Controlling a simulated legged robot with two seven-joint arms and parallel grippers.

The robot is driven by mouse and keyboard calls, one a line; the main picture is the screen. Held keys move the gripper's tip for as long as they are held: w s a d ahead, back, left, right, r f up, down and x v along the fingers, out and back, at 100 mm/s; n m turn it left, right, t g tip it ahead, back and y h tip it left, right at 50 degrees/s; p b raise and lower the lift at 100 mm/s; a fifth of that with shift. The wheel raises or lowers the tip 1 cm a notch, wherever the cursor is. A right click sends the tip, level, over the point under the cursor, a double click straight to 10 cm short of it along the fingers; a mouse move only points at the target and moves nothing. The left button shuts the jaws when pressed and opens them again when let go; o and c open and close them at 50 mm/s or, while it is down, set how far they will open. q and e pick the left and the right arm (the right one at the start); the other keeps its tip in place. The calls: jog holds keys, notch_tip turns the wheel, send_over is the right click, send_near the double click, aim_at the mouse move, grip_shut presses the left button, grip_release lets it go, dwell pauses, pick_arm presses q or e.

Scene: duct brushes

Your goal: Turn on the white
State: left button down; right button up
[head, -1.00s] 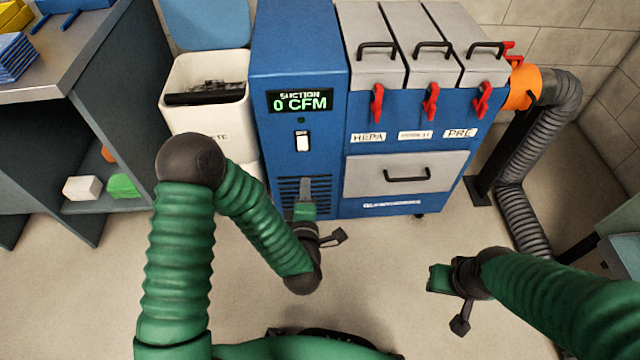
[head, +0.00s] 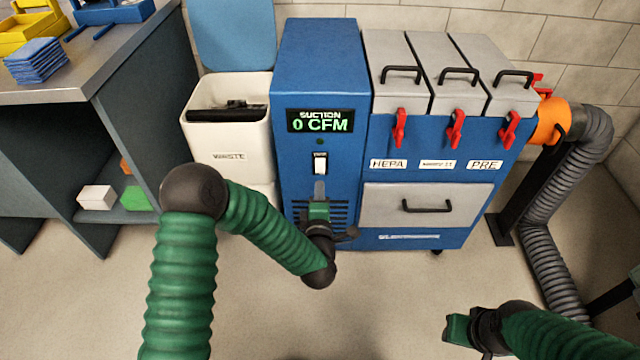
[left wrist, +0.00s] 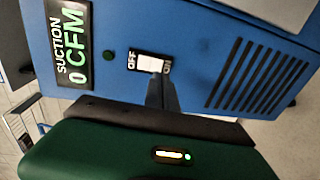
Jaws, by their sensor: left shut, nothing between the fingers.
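The white rocker switch (head: 320,163) is on the front of the blue suction machine (head: 322,70), below a display reading 0 CFM (head: 320,121). In the left wrist view the switch (left wrist: 150,63) sits between the labels OFF and ON. My left gripper (head: 319,188) is shut and empty, its fingertips just below the switch. In the left wrist view its fingertips (left wrist: 156,84) are close to the switch's lower edge in that picture; I cannot tell whether they touch. My right gripper (head: 456,330) is low at the right, away from the machine; its fingers are too unclear to judge.
A white waste bin (head: 228,140) stands left of the machine. Filter lids with red latches (head: 456,130) and a drawer (head: 420,205) are to the right. A grey hose (head: 548,230) runs at the far right. A shelf bench (head: 100,100) is at left.

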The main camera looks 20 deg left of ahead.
aim_at(320, 172)
pick_arm(q)
jog(key=b+x, duration=0.1)
jog(key=x, duration=0.3)
jog(key=shift+w+f+b, duration=0.15)
jog(key=shift+b, duration=0.25)
jog(key=shift+w, duration=0.35)
jog(key=shift+a, duration=0.1)
jog(key=shift+f+b, duration=0.1)
jog(key=shift+b, duration=0.25)
jog(key=shift+w, duration=0.1)
